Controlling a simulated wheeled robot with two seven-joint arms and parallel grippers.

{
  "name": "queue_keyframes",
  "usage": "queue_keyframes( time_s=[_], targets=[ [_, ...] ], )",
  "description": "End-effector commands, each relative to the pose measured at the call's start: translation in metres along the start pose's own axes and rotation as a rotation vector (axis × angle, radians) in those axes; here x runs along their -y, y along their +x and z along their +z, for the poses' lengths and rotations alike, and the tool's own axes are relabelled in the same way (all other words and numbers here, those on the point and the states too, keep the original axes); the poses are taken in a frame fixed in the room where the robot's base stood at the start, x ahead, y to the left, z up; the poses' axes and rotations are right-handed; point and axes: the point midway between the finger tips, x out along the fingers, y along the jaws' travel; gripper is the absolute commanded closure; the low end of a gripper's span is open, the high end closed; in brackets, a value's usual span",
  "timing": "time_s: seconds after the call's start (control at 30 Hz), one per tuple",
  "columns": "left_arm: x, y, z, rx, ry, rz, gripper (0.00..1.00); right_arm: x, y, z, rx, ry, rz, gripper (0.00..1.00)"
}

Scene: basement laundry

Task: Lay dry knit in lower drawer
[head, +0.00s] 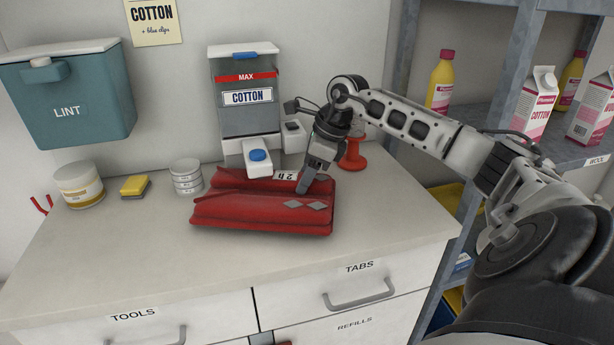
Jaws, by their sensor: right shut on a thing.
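A folded red knit (255,215) with grey diamond marks lies on the counter top (110,265), below the cotton dispenser. My right gripper (304,186) reaches in from the right and points down. It is shut on the knit near its back right part. A small white tag (286,175) shows beside the fingers. The drawers below are labelled TOOLS (130,318), TABS (355,268) and REFILLS (355,325). The TABS front sits above the REFILLS front, which is cut off by the picture's bottom edge. My left gripper is not in view.
The cotton dispenser (246,110) stands right behind the knit. A red stand (353,155) is close to my right gripper. Metal shelving (480,130) rises at right. The counter's front left is clear.

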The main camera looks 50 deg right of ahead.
Motion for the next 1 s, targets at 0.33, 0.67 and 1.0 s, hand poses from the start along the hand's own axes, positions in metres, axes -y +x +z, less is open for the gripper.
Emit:
queue_keyframes(
  time_s=[0.33, 0.67, 1.0],
  targets=[
    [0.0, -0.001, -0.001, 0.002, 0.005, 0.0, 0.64, 0.0, 0.015, -0.006, 0.003, 0.0, -0.001, 0.9],
    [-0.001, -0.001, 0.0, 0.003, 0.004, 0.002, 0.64, 0.0, 0.017, -0.007, 0.001, -0.001, 0.0, 0.28],
    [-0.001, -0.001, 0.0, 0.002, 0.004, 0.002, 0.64, 0.001, 0.0, -0.007, 0.001, -0.002, -0.004, 0.28]
  ],
)
